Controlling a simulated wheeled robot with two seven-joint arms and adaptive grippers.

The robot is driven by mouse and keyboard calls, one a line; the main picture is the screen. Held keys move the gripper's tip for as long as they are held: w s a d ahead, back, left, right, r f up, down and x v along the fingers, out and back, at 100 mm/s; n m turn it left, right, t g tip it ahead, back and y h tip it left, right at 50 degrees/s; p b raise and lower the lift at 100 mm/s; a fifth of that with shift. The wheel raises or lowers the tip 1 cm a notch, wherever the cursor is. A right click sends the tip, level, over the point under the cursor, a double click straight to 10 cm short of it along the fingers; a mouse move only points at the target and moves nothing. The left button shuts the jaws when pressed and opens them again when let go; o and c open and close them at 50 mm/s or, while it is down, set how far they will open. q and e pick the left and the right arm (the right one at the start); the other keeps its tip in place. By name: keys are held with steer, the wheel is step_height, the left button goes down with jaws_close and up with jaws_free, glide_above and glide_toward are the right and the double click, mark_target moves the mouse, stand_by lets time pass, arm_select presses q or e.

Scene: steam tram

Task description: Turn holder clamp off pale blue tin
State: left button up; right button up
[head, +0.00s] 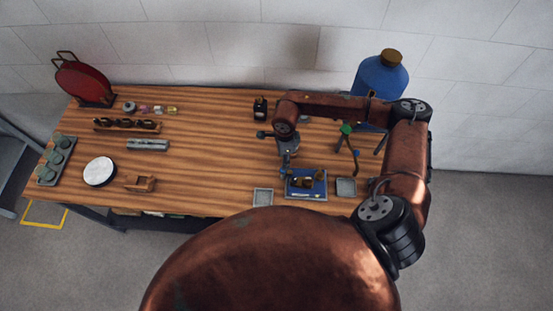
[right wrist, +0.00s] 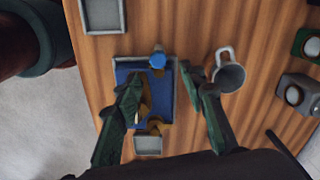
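A blue pad in a grey frame (head: 320,186) lies near the table's front edge, and it also shows in the right wrist view (right wrist: 124,72). A brass-coloured holder clamp (head: 303,181) sits on it, partly hidden by a finger in the right wrist view (right wrist: 155,124). A small blue round thing (right wrist: 157,60), perhaps the pale blue tin, is at the pad's edge. My right gripper (right wrist: 162,76) is open above the pad, one finger over the pad beside the brass part, the other right of the pad. I cannot tell whether it touches anything. My left gripper is not in view.
A grey mug (right wrist: 230,77) stands close to the right finger. Small grey trays (head: 263,197) (head: 346,187) flank the pad. A green-topped stand (head: 346,129) and large blue bottle (head: 381,78) are behind right. The table middle (head: 215,160) is clear.

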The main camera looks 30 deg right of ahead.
steer(key=shift+d+f, duration=0.1)
steer(key=shift+f, duration=0.35)
steer(key=f, duration=0.1)
steer(key=f+p, duration=0.1)
steer(key=f, duration=0.1)
steer(key=shift+s+a+f, duration=0.25)
steer(key=shift+f, duration=0.05)
steer(key=shift+w+f+p, duration=0.25)
steer(key=shift+f+p, duration=0.2)
steer(key=shift+f, duration=0.85)
steer(key=shift+s+f, duration=0.1)
steer(key=shift+c, duration=1.2)
steer(key=c, duration=0.5)
steer(key=shift+c, duration=0.5)
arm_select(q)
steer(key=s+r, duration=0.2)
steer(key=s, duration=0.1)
arm_select(e)
jaws_close()
